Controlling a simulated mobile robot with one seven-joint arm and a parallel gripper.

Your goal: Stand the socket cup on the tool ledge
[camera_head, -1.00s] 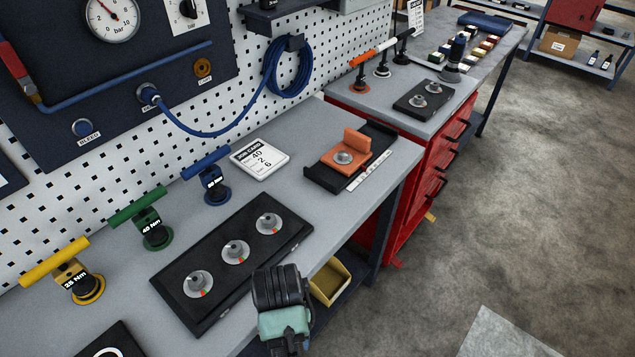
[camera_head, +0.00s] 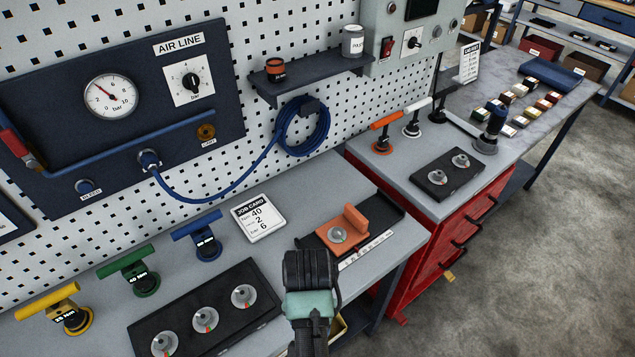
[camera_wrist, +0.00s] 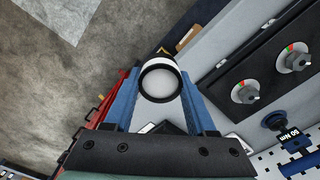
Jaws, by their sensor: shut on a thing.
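My gripper (camera_wrist: 160,90) shows in the wrist view with its two blue fingers closed on the sides of a round cup (camera_wrist: 160,64). The cup has a white body and a dark ring, with a pale grey round face toward the camera. In the head view only the back of my wrist shows, in front of the bench; the fingers and the cup are hidden behind it. The dark tool ledge (camera_head: 315,83) is fixed to the pegboard, above the coiled blue hose. An orange-and-black tin (camera_head: 275,70) stands at its left and a white pot (camera_head: 352,42) at its right, with bare ledge between them.
The bench holds a black tray (camera_head: 258,332) with three grey sockets, three coloured torque handles, a job card (camera_head: 258,218) and an orange block (camera_head: 345,231) on a black plate. The blue hose coil (camera_head: 300,127) hangs under the ledge. A red cabinet (camera_head: 450,235) stands right.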

